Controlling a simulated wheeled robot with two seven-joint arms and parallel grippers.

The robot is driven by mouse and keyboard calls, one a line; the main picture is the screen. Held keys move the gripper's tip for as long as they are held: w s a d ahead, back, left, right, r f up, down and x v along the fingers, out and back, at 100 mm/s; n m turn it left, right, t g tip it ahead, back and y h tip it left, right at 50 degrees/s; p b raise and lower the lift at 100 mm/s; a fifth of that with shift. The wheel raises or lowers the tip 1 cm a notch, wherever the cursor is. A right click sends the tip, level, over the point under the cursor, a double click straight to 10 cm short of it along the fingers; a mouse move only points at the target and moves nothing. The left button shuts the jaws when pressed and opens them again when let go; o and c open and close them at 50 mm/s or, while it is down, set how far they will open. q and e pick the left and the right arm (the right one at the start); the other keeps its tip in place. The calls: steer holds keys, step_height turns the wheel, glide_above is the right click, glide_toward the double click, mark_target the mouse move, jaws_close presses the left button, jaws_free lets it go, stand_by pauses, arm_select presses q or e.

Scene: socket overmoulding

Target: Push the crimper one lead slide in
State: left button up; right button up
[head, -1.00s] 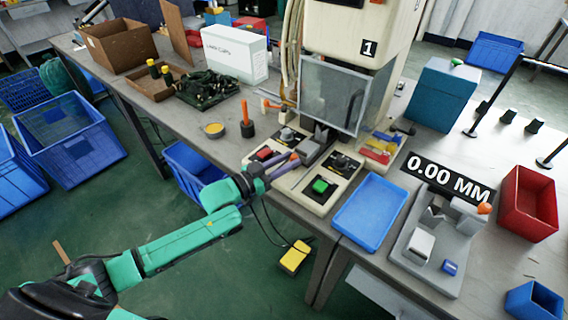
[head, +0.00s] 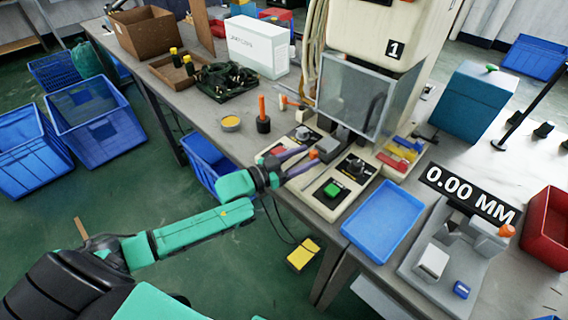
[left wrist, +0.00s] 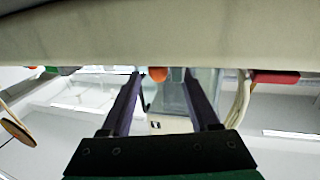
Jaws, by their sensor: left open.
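Crimper one, a cream machine (head: 375,35) labelled 1 with a clear guard, stands on the bench in the head view. Its lead slide, a grey block (head: 333,147) with an orange knob (head: 313,154), sits low in front of the guard. My left gripper (head: 303,161) is at the front of the slide with its purple fingers apart. In the left wrist view, the orange knob (left wrist: 157,74) shows between the open fingertips (left wrist: 163,77). I cannot tell whether the fingers touch it. My right gripper is not in view.
A green button (head: 332,189) and a red switch (head: 278,150) flank the slide. A blue tray (head: 383,222) and a grey gauge fixture (head: 432,262) lie to the right. An orange-handled tool (head: 262,117) stands left.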

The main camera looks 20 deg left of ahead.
arm_select(q)
steer(key=p+v, duration=0.1)
steer(key=v, duration=1.2)
steer(key=shift+s, duration=0.2)
steer(key=shift+a, duration=0.15)
